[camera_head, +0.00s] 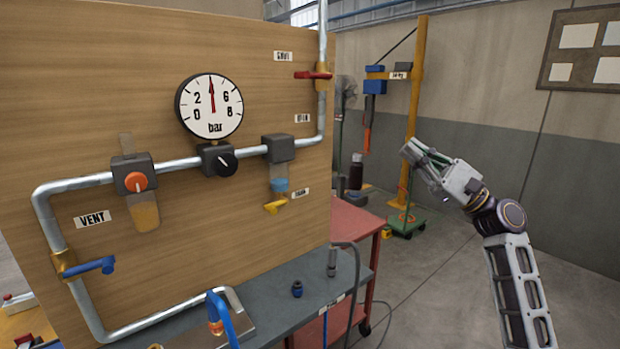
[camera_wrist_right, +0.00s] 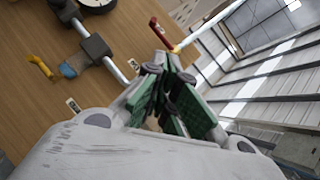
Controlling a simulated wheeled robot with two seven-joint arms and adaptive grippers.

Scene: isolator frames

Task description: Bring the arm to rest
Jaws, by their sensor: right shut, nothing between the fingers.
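My right gripper (camera_head: 408,150) is raised to the right of the wooden panel, in free air, with its tip pointing up and left. It is shut and empty. In the right wrist view its green-padded fingers (camera_wrist_right: 165,95) are together, with the panel (camera_wrist_right: 40,80) behind them at the left. The right arm (camera_head: 520,290) comes up from the lower right of the head view. My left gripper is not in view.
The panel (camera_head: 240,90) carries a gauge (camera_head: 209,106), pipes, a red-handled valve (camera_head: 312,75) and a blue-handled valve (camera_head: 90,267). A grey bench (camera_head: 290,310) and red cart (camera_head: 355,217) stand below. A yellow hoist (camera_head: 417,90) stands behind. Floor at the right is clear.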

